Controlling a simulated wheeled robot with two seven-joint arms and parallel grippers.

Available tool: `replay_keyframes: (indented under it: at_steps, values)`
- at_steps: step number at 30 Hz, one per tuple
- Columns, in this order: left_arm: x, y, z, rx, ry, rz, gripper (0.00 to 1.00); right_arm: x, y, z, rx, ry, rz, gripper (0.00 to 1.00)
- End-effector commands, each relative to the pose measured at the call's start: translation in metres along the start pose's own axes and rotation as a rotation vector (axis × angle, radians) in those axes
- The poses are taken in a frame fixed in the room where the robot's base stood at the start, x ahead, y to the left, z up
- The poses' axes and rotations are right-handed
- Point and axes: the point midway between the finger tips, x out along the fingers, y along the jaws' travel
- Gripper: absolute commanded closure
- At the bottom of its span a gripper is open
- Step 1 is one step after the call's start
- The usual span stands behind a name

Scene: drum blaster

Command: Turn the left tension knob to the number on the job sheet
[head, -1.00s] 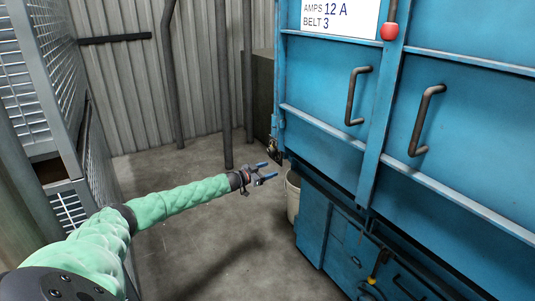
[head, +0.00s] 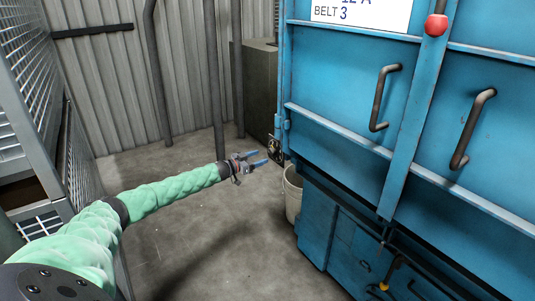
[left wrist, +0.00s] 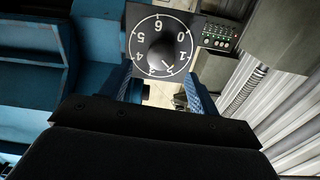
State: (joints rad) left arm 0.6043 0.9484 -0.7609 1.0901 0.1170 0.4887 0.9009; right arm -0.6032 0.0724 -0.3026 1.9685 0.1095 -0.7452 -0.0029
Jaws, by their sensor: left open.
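The job sheet (head: 385,14) is cut off at the top of the head view; its lowest line reads BELT 3. The left tension knob (left wrist: 158,47) is a dark round dial with white numbers, seen turned over in the left wrist view; I cannot tell for sure where it points. In the head view its small dark plate (head: 273,148) is at the blue machine's left edge. My left gripper (head: 262,157) is open and empty, its blue fingers just short of the plate. In the left wrist view the fingers (left wrist: 162,88) are apart below the dial. My right gripper is out of view.
The blue machine (head: 335,160) with dark handles fills the right. A pale bucket (head: 293,192) stands below the knob. A dark cabinet (head: 259,90) is behind, and a mesh cage (head: 35,90) is at the left. Grey floor between is clear.

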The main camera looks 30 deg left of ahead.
Motion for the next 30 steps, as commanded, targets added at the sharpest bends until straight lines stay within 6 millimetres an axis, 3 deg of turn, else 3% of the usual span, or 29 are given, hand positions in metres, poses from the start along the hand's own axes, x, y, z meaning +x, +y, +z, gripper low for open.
replay_keyframes:
  at_steps: [13, 27, 30]
  values:
    - [0.054, 0.001, 0.000, 0.000, 0.000, 0.000, 0.39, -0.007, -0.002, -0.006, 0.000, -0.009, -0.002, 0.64]
    - [0.063, 0.000, 0.000, 0.001, -0.001, 0.000, 0.39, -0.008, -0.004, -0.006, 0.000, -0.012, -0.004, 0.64]
    - [0.063, 0.000, 0.000, 0.001, -0.001, 0.000, 0.56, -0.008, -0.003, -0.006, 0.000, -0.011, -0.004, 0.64]
